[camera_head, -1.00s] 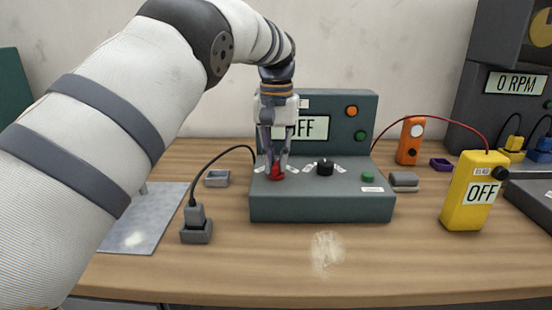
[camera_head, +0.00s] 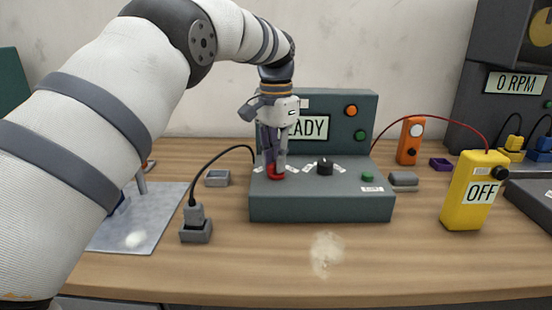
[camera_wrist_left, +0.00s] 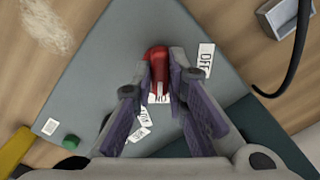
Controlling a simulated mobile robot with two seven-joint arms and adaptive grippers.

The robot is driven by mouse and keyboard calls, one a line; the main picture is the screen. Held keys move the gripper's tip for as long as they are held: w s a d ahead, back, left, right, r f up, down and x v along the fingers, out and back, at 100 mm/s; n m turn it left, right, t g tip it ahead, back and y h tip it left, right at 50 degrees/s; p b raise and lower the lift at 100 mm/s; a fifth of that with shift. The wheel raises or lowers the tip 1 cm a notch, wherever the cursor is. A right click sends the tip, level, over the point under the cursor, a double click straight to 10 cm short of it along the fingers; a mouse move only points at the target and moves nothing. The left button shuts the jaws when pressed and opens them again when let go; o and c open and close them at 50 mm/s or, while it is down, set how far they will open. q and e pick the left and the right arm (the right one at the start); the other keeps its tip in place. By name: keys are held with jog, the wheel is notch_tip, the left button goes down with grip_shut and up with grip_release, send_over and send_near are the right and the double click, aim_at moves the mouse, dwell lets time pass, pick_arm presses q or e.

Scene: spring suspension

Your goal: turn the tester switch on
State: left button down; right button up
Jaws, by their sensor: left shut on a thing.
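The tester (camera_head: 320,203) is a dark grey-green box with an upright back panel on the table. Its display (camera_head: 312,127) is partly covered by my gripper and shows "ADY". The red switch (camera_head: 277,176) is on its top at the left; it also shows in the left wrist view (camera_wrist_left: 157,54) with an "OFF" label (camera_wrist_left: 205,59) beside it. My left gripper (camera_head: 273,170) points down from above and is shut on the red switch, with a finger on each side in the left wrist view. My right gripper is not in view.
A black knob (camera_head: 325,168) and a green button (camera_head: 367,177) are on the tester's top. A yellow meter (camera_head: 466,212) reading "OFF" and an orange device (camera_head: 410,142) stand right. A plug in a grey socket (camera_head: 196,234) stands front left.

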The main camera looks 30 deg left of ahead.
pick_arm(q)
jog(key=shift+f, duration=0.1)
dwell(0.3)
jog(key=c, duration=1.6)
grip_release()
notch_tip(320, 180, up, 8)
jog(key=shift+f, duration=0.2)
jog(key=shift+f, duration=0.1)
